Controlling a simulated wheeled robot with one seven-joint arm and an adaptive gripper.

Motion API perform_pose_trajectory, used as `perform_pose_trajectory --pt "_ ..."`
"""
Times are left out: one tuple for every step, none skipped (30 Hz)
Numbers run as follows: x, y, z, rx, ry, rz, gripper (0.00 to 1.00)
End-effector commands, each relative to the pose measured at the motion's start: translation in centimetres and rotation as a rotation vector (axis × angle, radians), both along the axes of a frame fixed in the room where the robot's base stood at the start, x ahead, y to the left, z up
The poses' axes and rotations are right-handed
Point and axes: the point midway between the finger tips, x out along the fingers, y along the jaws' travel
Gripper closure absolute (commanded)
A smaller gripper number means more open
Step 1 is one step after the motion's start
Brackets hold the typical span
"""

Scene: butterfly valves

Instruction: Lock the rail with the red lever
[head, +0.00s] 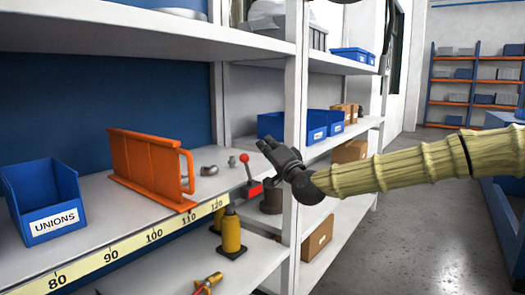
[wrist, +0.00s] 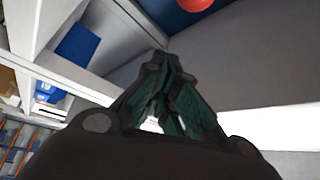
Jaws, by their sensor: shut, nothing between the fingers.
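The red lever (head: 246,172) is a thin stem with a red ball on top, rising from a small red base (head: 251,188) at the shelf's front edge. It stands near upright, leaning slightly left. An orange rail-like frame (head: 150,165) stands on the shelf to its left; I cannot tell whether the lever joins it. My gripper (head: 262,146) is shut and empty, just right of and a little above the ball, apparently not touching it. In the wrist view, the closed fingers (wrist: 157,62) point upward in the picture, and the red ball (wrist: 195,3) shows at the top edge.
A blue UNIONS bin (head: 45,200) stands on the shelf at left. A yellow scale (head: 125,247) runs along the shelf's front edge. Grey fittings (head: 209,170) lie behind the lever. A white upright post (head: 292,120) stands close behind my gripper. The floor at right is open.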

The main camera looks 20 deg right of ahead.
Motion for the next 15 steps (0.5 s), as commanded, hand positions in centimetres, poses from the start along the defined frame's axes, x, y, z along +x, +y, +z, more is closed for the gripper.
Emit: perform_pose_trajectory --pt "-0.8 -0.1 -0.4 0.001 0.001 0.001 1.00" --pt "-1.2 -0.2 -0.5 0.001 0.002 0.001 1.00" --pt "-1.6 -0.3 -0.6 0.001 0.001 0.000 1.00" --pt "-2.0 -0.4 -0.7 0.002 0.001 0.000 1.00" --pt "-2.4 -0.5 -0.8 0.002 0.001 0.000 1.00" --pt "-2.9 -0.6 -0.9 0.002 0.000 0.000 1.00" --pt "-3.3 -0.7 -1.0 0.003 0.000 -0.001 1.00" --pt "-3.7 -0.8 -1.1 0.003 0.000 -0.001 1.00" --pt "-4.3 -0.9 -1.3 0.001 0.000 0.000 1.00" --pt "-4.8 -1.0 -1.5 0.001 0.001 0.000 1.00" --pt "-5.3 -1.1 -1.6 0.002 0.001 0.000 1.00" --pt "-5.9 -1.2 -1.7 0.002 0.000 0.000 1.00" --pt "-6.3 -1.3 -1.9 0.002 0.000 0.000 1.00" --pt "-6.8 -1.4 -2.0 0.002 0.000 0.001 1.00" --pt "-7.3 -1.5 -2.1 0.002 0.000 0.000 1.00"
